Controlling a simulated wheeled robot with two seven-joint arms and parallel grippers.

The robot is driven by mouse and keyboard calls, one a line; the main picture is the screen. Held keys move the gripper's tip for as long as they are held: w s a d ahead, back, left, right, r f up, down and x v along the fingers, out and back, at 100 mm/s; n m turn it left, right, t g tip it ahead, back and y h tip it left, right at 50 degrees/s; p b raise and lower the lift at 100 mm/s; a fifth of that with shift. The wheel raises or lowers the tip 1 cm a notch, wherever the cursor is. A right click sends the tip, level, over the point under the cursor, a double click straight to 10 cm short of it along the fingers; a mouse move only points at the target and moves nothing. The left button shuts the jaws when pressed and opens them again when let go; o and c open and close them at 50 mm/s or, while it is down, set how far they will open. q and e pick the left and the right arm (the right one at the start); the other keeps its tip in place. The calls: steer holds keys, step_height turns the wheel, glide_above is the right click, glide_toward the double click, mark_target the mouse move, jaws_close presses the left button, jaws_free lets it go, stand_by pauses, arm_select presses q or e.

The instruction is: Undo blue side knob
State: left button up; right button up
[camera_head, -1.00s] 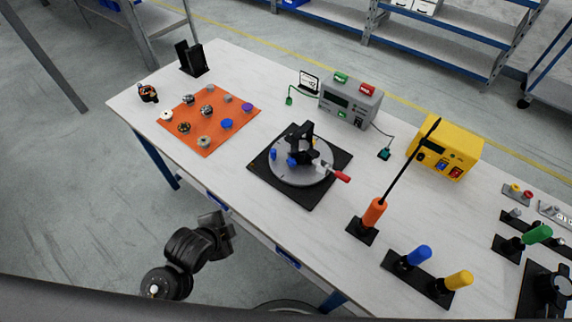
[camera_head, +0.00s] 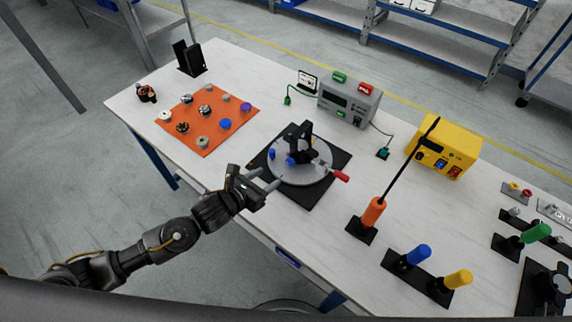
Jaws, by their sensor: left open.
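The round grey fixture (camera_head: 318,173) sits on a black square plate (camera_head: 336,160) in the middle of the table. It carries a black upright clamp (camera_head: 303,140) and a red-tipped handle (camera_head: 340,175). A small blue knob (camera_head: 272,154) is at the fixture's left side, and another blue part (camera_head: 291,160) is at the foot of the clamp. I cannot tell which one is the side knob. My right gripper is not in view.
An orange mat (camera_head: 180,112) with several small knobs lies to the left. A grey meter box (camera_head: 349,101) and a yellow power unit (camera_head: 444,150) stand behind. Upright orange (camera_head: 373,211), blue (camera_head: 419,255) and yellow (camera_head: 458,280) handled tools stand at the front right.

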mark_target(289, 163)
arm_select(q)
steer(key=p+x, duration=0.2)
steer(key=x, duration=0.9)
steer(key=c, duration=1)
steer(key=shift+a+f+n+g+h+b, duration=0.1)
steer(key=shift+n+g+h+b, duration=0.3)
steer(key=shift+n+h+b, duration=0.3)
steer(key=shift+n, duration=0.4)
steer(key=shift+n+b, duration=0.3)
